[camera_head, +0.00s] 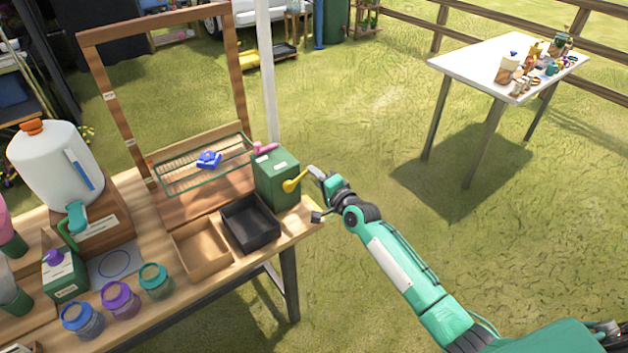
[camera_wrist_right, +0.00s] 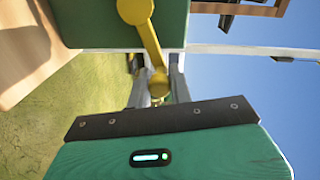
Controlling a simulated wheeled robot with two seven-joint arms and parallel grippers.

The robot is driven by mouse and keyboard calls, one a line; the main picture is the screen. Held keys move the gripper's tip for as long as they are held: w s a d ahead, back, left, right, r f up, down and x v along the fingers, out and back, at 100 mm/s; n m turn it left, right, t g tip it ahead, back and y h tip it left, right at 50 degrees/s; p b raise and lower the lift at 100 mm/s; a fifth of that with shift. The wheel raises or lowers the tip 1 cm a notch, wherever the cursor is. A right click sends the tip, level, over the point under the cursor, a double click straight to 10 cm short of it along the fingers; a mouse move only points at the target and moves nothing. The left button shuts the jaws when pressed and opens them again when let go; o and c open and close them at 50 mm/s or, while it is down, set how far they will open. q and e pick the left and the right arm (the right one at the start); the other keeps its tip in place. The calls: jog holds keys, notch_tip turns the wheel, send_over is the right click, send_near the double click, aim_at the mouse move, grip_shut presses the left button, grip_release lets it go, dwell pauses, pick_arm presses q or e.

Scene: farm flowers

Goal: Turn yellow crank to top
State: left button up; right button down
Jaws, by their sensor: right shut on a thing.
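The yellow crank (camera_head: 294,183) is on the right side of a green box (camera_head: 277,180), which stands at the right end of the wooden table. In the head view the crank's arm slants up and to the right from its hub. My right gripper (camera_head: 318,195) reaches in from the right beside the box. In the right wrist view the yellow crank (camera_wrist_right: 148,40) runs from its round hub on the green box (camera_wrist_right: 90,22) to its free end between my right gripper's fingers (camera_wrist_right: 160,85), which are shut on it. My left gripper is not in view.
A black tray (camera_head: 250,223) and a wooden tray (camera_head: 202,250) sit in front of the box. A pink part (camera_head: 265,149) is by the box's top. A wire rack (camera_head: 183,178) with a blue object stands behind. Open grass lies right of the table.

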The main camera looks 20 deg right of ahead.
jog(key=shift+d+f+m+b, duration=0.15)
jog(key=shift+f+m+b, duration=0.35)
jog(key=shift+f+m, duration=0.35)
jog(key=f+m+b, duration=0.1)
jog(key=m, duration=0.2)
jog(key=shift+f+b, duration=0.3)
jog(key=shift+f, duration=0.1)
jog(key=c, duration=1.3)
grip_release()
jog(key=shift+r, duration=0.1)
jog(key=shift+d, duration=0.1)
